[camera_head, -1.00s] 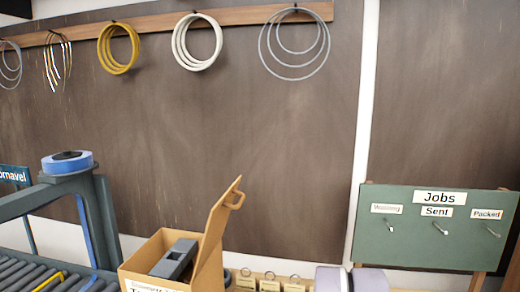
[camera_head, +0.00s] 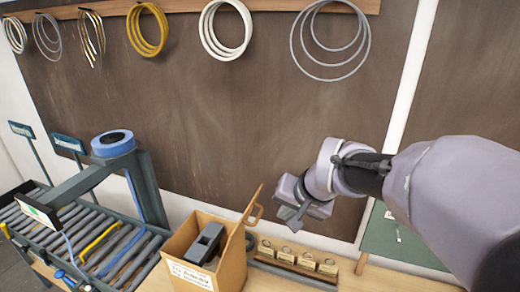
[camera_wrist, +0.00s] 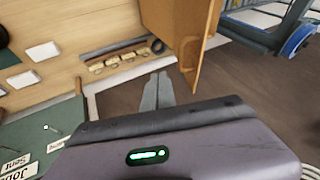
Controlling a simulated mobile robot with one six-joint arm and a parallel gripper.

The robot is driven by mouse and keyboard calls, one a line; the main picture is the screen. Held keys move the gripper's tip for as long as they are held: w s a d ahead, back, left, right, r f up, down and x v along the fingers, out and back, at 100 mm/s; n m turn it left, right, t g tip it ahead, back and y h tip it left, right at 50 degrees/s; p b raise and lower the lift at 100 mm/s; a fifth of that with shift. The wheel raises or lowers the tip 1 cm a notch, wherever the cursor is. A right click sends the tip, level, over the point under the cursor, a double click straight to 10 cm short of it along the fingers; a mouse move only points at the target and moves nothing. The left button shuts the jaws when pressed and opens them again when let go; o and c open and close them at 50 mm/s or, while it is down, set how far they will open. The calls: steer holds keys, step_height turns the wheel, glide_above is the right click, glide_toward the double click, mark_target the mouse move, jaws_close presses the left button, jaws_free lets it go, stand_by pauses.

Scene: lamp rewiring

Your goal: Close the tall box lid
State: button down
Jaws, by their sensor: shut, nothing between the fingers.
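The tall box (camera_head: 190,252) is a tan carton with a white printed label, standing at the bottom middle of the head view. A dark grey block-shaped object (camera_head: 207,243) sits inside it. Its lid (camera_head: 241,228) stands up, tilted open, hinged at the box's right side, with a loop handle (camera_head: 257,213) on its outer face. My gripper (camera_head: 292,222) is to the right of the lid, apart from it, shut and empty. In the wrist view the lid (camera_wrist: 195,45) hangs beyond the closed fingers (camera_wrist: 157,92), also apart from them.
A roller conveyor (camera_head: 100,245) with a blue-topped frame (camera_head: 113,143) is at left. A green jobs board (camera_head: 400,240) is at right, partly behind my arm. Wire coils hang above.

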steer(key=w+a+f, duration=0.1)
steer(key=a+f, duration=0.1)
steer(key=w+a+f+p, duration=0.1)
steer(key=a, duration=0.1)
steer(key=shift+w+a+f, duration=0.1)
steer(key=shift+w, duration=0.2)
